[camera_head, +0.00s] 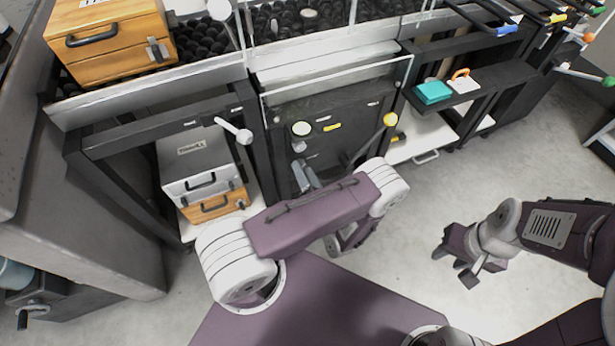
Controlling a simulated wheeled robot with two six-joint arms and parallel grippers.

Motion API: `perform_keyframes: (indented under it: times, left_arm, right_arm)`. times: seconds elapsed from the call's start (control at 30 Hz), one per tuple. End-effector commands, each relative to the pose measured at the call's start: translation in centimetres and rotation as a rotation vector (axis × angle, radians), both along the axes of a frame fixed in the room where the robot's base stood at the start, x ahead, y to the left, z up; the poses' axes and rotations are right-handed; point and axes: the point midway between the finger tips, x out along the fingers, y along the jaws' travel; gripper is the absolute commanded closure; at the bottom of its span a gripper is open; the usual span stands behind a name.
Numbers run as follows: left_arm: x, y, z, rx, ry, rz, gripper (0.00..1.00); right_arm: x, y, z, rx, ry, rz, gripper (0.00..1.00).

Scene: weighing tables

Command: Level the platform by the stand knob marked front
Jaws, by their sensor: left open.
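Several round knobs show around the dark stand (345,110) at the upper middle. A white disc-like knob (301,128) is on its face, a yellow knob (390,119) at its right and a white knob (243,136) on a rod at its left. Small labels are too small to read, so I cannot tell which knob is marked front, nor which part is the platform or its tilt. My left gripper (305,174) is open before the stand, partly hidden by my arm; I see nothing in it. My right gripper (456,265) hangs over the floor, apart from the stand, and looks open and empty.
A wooden case (110,45) stands at the upper left. A grey case (195,160) sits on an orange wooden case (213,206) on a lower shelf. A teal block (433,92) lies on a right shelf. The floor (430,205) at right is clear.

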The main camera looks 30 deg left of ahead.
Motion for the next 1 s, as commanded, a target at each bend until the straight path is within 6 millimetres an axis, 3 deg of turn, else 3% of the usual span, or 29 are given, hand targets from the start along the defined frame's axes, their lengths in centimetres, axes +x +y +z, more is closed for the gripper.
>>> perform_keyframes:
  times: [0.2, 0.4, 1.0]
  left_arm:
    - [-2.7, -3.4, 0.6, 0.001, 0.001, -0.01, 0.46]
    - [-4.9, -5.9, 0.3, 0.0, 0.0, -0.006, 0.46]
    - [-5.5, -6.4, 0.0, 0.0, 0.001, -0.001, 0.46]
  right_arm:
    - [0.0, 0.0, 2.4, 0.0, 0.0, 0.0, 0.64]
    - [0.0, 0.0, 3.4, 0.0, 0.0, 0.0, 0.64]
    - [0.0, 0.0, 3.4, 0.0, 0.0, 0.0, 0.64]
